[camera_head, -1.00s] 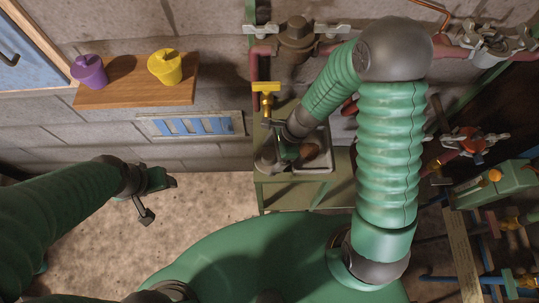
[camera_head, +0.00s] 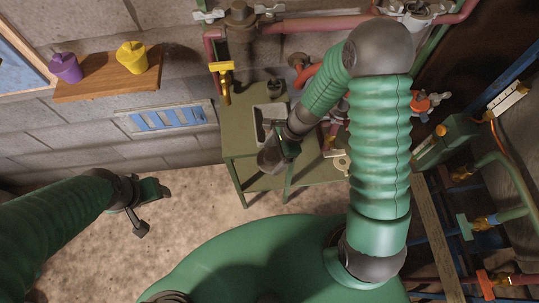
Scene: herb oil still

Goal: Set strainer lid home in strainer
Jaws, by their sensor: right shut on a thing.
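My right gripper (camera_head: 283,152) is over the front left part of the green bench, seen from above and partly hidden by its own wrist. It is shut on a dark, rounded piece (camera_head: 270,158) that seems to be the strainer lid; its shape is hard to make out. A grey metal fitting with clamps (camera_head: 413,14), at the top right on the red pipe, looks like the strainer; its upper part is cut off by the frame edge. The held piece is well apart from it. My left gripper (camera_head: 152,208) is open and empty above the floor at left.
The green bench (camera_head: 240,172) carries a pale tray (camera_head: 262,112), partly behind my wrist.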

